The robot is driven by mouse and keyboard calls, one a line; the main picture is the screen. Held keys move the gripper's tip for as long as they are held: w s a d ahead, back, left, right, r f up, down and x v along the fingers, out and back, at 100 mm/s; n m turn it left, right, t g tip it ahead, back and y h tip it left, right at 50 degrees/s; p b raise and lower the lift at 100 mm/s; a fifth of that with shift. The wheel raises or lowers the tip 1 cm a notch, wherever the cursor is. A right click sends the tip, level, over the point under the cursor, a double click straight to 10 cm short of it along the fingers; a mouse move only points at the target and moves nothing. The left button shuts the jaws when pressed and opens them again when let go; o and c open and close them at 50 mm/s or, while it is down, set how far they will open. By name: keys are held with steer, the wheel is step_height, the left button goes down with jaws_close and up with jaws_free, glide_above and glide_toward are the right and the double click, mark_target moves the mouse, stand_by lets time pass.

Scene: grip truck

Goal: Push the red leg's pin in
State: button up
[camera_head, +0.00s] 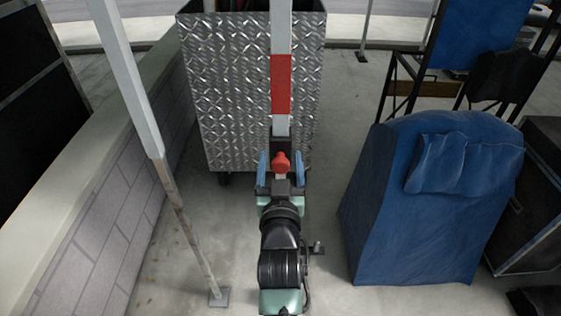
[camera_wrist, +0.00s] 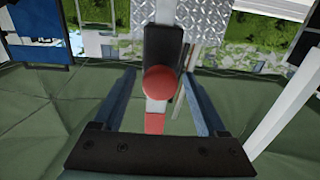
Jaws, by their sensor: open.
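The red leg (camera_head: 281,85) is a white upright post with a red band, in the middle of the head view. Its red pin (camera_head: 281,160) has a round knob and sticks out of a black sleeve (camera_head: 281,144) on the post. The pin knob also shows in the wrist view (camera_wrist: 160,84), in front of the black sleeve. My gripper (camera_head: 277,163) is open, with one blue finger on each side of the pin. In the wrist view the fingers (camera_wrist: 160,85) stand apart from the knob with gaps on both sides. How far the pin sits in is hidden.
A diamond-plate metal cart (camera_head: 225,90) stands behind the leg. A white and rusty pole (camera_head: 150,135) and a block wall (camera_head: 85,215) are at the left. A blue-covered object (camera_head: 415,220) stands at the right. Concrete floor (camera_head: 325,215) is clear between it and my arm.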

steer(key=s, duration=1.3)
steer(key=shift+b, duration=0.3)
steer(key=shift+r, duration=0.15)
step_height(320, 180, up, 18)
steer(key=w+t+p, duration=0.3)
steer(key=s+r+t+p, duration=0.1)
steer(key=s+r+t, duration=0.1)
steer(key=r, duration=0.9)
steer(key=s+r+t+p, duration=0.2)
steer(key=s+r, duration=0.3)
steer(key=r, duration=0.7)
steer(key=s+r+t+p, duration=0.2)
steer(key=s+r, duration=0.2)
steer(key=r, duration=0.7)
steer(key=shift+s+r, duration=0.15)
steer(key=shift+s, duration=0.05)
